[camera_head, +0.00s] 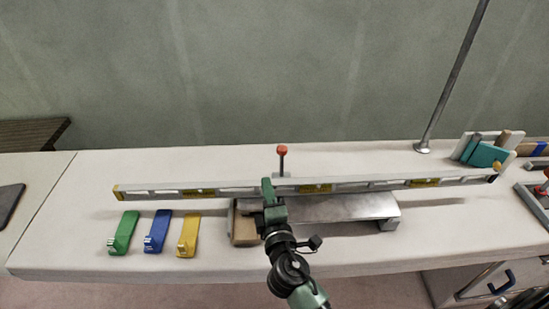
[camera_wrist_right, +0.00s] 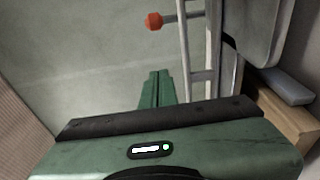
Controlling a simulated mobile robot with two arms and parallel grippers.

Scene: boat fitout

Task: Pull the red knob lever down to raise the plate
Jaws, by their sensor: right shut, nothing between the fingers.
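The red knob lever (camera_head: 281,150) stands upright behind the long level, its round knob on top of a short grey rod. In the right wrist view, the red knob (camera_wrist_right: 154,21) is at the top, beyond my fingers and apart from them. The metal plate (camera_head: 345,207) lies low in front of the level, its left part hidden by my arm. My right gripper (camera_head: 267,184) is shut and empty, just left of and in front of the lever. It also shows in the right wrist view (camera_wrist_right: 155,88), fingers together. My left gripper is not in view.
The long level (camera_head: 225,190) spans the bench (camera_head: 80,240) between gripper and knob. A wooden block (camera_head: 244,230) sits at the plate's left end. Green (camera_head: 123,233), blue (camera_head: 157,231) and yellow (camera_head: 188,235) pieces lie at left. A slanted pole (camera_head: 450,75) rises at right.

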